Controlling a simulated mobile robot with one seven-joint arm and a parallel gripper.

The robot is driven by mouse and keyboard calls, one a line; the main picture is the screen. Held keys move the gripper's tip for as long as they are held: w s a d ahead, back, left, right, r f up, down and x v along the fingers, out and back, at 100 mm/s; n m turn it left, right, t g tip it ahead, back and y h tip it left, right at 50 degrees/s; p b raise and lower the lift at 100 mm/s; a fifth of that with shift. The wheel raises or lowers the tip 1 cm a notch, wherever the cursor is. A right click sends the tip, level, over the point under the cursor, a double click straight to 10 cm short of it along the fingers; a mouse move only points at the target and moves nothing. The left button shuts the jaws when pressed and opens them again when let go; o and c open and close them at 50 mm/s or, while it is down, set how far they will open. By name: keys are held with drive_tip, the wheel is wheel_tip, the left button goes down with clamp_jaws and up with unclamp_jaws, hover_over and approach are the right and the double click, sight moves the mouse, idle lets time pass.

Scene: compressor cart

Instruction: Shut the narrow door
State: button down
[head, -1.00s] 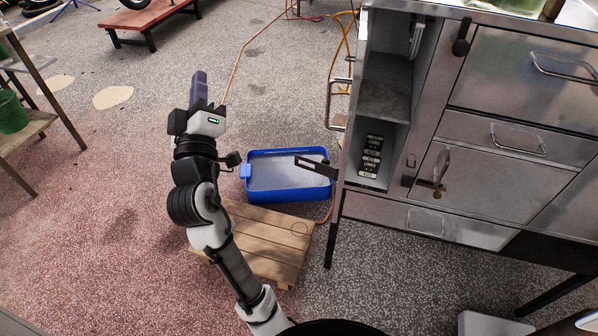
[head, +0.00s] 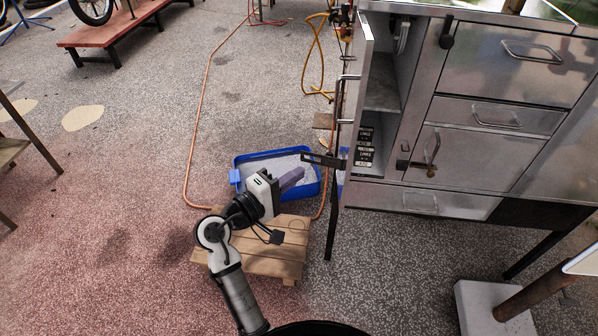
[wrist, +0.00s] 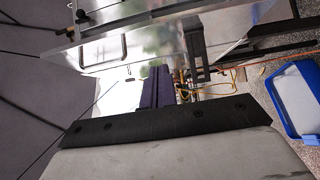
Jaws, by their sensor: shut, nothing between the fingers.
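The narrow door (head: 357,85) of the metal cart stands open at the cart's left side. I see it almost edge-on in the head view, with its bar handle (head: 343,98) sticking out to the left. The compartment (head: 382,85) behind it is exposed. My gripper (head: 293,178) is shut and empty, low and left of the door, with its purple fingers pointing right, apart from the door. In the wrist view the shut fingers (wrist: 157,87) point toward a shiny metal panel with a handle (wrist: 103,49), which looks like the door's outer face.
A blue tub (head: 250,160) of pale material lies below my gripper, by a wooden pallet (head: 285,232). A black bar (head: 322,160) juts left near the door's bottom. The cart's leg (head: 331,225) stands beside the pallet. An orange hose (head: 203,110) crosses open floor at left.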

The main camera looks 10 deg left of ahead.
sight(348, 152)
drive_tip(key=p+x, duration=0.1)
drive_tip(key=x, duration=0.2)
drive_tip(key=s+d+x, duration=0.1)
drive_tip(key=x, duration=0.2)
drive_tip(key=p+x, duration=0.1)
drive_tip(key=x, duration=0.3)
drive_tip(key=shift+s+d+r+p, duration=0.1)
drive_tip(key=shift+s+d+p, duration=0.05)
drive_tip(key=shift+d+p, duration=0.2)
drive_tip(key=shift+d, duration=0.4)
